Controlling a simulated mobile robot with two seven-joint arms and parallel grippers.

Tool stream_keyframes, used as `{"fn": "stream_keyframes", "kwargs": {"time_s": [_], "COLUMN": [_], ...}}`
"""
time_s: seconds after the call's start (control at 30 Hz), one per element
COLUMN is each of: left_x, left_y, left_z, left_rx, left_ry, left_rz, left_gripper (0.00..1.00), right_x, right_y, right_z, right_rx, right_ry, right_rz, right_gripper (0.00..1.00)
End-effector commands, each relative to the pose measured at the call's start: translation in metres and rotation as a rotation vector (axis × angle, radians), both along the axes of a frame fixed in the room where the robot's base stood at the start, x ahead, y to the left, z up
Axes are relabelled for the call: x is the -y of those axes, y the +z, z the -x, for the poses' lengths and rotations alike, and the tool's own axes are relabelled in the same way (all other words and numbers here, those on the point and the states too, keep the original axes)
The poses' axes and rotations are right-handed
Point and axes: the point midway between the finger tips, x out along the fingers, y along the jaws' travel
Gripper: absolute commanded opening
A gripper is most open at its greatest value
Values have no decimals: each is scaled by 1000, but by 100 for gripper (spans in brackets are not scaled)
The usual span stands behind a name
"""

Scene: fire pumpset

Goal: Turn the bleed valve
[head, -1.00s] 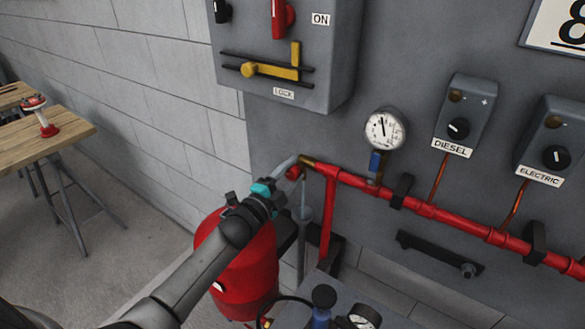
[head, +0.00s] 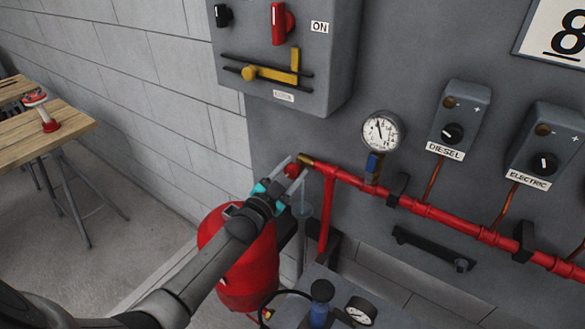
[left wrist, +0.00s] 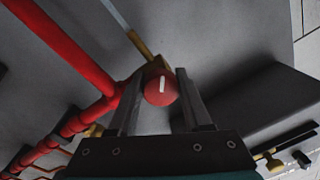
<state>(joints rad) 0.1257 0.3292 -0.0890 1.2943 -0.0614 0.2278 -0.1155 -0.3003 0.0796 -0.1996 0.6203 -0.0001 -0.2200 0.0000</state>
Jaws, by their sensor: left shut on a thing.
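The bleed valve shows as a round red knob (left wrist: 160,88) with a white mark on its face, beside a brass fitting (left wrist: 143,46) in the left wrist view. In the head view the knob (head: 291,171) is partly covered by my fingers at the left end of the red pipe, near the brass end piece (head: 307,159). My left gripper (head: 295,165) is shut on the knob, with one finger on each side of it; its fingers (left wrist: 160,95) also flank the knob in the left wrist view. The right gripper is out of view.
A pressure gauge (head: 381,132) with a blue-handled valve (head: 373,164) stands on the red pipe (head: 425,209). Above is a grey switch box (head: 335,75) with a yellow lever. A red tank (head: 245,270) sits below my left arm. A wooden table (head: 70,135) stands at left.

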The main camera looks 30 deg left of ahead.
Motion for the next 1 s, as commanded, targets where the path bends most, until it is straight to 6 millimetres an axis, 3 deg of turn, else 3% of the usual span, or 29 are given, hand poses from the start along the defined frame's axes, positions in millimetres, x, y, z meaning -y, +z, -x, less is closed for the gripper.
{"fn": "stream_keyframes", "kwargs": {"time_s": [0.63,0.67,0.9,1.0], "left_x": [0,0,0,0], "left_y": [0,0,0,0], "left_z": [0,0,0,0], "left_rx": [-7,-7,-7,-7], "left_ry": [0,0,0,0], "left_rz": [56,55,55,54], "left_gripper": [0,50,77,79], "right_x": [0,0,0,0], "right_y": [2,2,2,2], "right_z": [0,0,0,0], "right_rx": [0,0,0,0], "right_ry": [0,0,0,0], "right_rz": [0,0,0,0], "right_gripper": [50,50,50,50]}}
